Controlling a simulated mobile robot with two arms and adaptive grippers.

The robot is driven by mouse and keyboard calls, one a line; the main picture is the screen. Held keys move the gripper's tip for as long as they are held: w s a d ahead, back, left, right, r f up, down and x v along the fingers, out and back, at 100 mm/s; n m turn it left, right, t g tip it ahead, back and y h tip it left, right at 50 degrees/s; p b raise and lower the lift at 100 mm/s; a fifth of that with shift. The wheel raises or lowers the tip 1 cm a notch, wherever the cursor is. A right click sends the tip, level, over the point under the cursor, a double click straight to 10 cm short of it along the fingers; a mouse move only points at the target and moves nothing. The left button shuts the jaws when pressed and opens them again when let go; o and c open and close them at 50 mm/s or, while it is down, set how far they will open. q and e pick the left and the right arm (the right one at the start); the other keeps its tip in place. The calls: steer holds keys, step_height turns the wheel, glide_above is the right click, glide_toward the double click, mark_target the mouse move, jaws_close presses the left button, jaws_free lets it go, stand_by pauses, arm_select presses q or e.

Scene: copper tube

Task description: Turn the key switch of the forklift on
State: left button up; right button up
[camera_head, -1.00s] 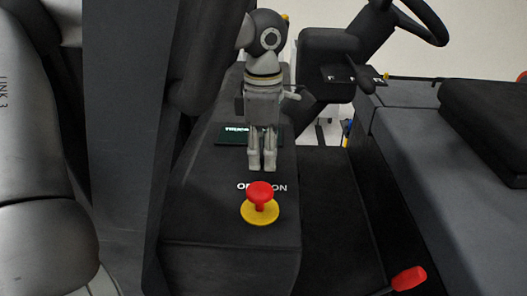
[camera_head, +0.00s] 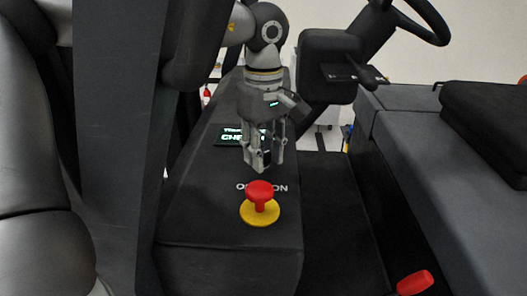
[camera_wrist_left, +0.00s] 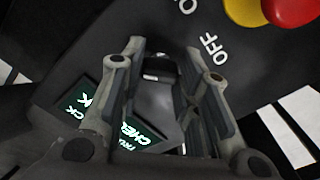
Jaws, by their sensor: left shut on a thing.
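My left gripper (camera_head: 262,162) reaches down onto the black console, just behind the "OFF ON" lettering (camera_head: 262,188). It is shut on the key of the key switch. The key is largely hidden by the fingers in the head view. In the left wrist view the dark key (camera_wrist_left: 157,70) shows between the two fingertips of the left gripper (camera_wrist_left: 164,55), with "OFF" and "ON" lettering just beyond it. My right gripper is not in view.
A red stop button (camera_head: 260,196) on a yellow base stands in front of the gripper. A lit display (camera_head: 232,136) with "CHECK" text lies behind it. The steering column (camera_head: 328,65), a red-knobbed lever (camera_head: 414,283) and the dark seat (camera_head: 490,120) are to the right.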

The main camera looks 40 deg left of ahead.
arm_select(q)
steer(key=shift+r+m, duration=0.1)
steer(key=shift+m, duration=0.8)
steer(key=shift+w, duration=0.1)
steer(key=o, duration=1)
step_height(320, 180, up, 12)
